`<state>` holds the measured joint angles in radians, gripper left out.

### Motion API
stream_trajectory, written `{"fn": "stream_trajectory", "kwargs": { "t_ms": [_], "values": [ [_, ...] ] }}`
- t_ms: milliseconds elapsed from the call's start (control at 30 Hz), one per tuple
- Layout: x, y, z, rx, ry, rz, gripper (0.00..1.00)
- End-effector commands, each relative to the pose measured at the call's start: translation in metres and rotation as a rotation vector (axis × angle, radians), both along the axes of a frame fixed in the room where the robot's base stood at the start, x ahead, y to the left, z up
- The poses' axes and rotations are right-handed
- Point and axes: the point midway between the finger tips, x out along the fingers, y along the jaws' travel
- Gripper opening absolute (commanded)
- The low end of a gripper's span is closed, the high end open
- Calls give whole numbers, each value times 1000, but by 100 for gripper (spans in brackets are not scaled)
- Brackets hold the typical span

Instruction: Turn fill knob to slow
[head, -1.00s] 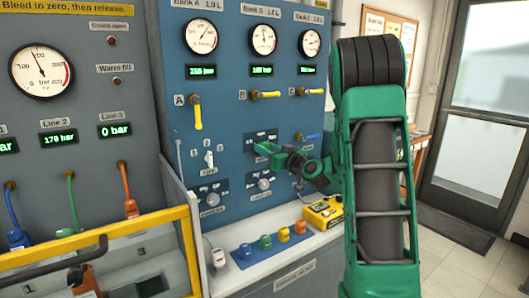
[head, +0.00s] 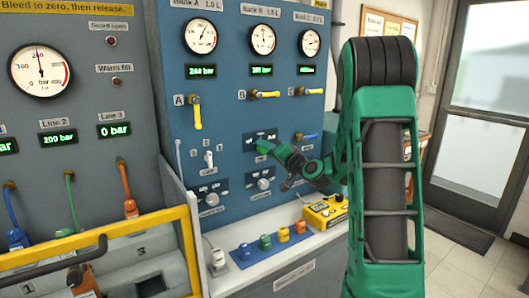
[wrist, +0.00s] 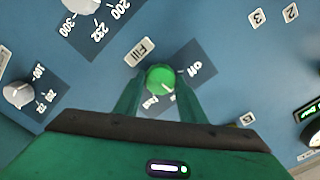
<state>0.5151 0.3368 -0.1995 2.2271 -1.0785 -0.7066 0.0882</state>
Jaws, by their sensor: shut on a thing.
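The fill knob (wrist: 160,77) is a small round green knob on a dark plate, with a "Fill" label (wrist: 140,51) beside it in the wrist view. The plate reads "Off" on the right; another word below the knob is partly covered by my gripper. My gripper (wrist: 162,84) is shut on the knob, one finger on each side. A pale mark shows on the knob's lower right, but I cannot tell its exact setting. In the head view my gripper (head: 264,147) is at the blue panel and hides the knob.
Two white knobs (wrist: 82,5) (wrist: 18,94) sit on nearby dark plates. The yellow valve handle (head: 197,112) under Bank A points down. A yellow box (head: 325,211) and several coloured pieces (head: 265,241) stand on the ledge below. A yellow rail (head: 100,250) crosses the lower left.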

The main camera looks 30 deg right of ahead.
Motion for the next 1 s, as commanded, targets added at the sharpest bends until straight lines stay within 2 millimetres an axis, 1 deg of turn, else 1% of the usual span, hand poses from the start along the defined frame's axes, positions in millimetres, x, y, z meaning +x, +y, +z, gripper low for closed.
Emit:
{"fn": "stream_trajectory", "kwargs": {
  "t_ms": [300,800,833,867,900,1000],
  "values": [
    [0,-1,-2,101,8,-1,14],
    [-1,-1,-3,115,9,-2,14],
    [-1,-1,-3,115,9,-2,44],
    [-1,-1,-3,115,9,-2,51],
    [-1,-1,-2,115,8,-2,55],
    [0,-1,-2,115,7,-1,55]
  ]
}}
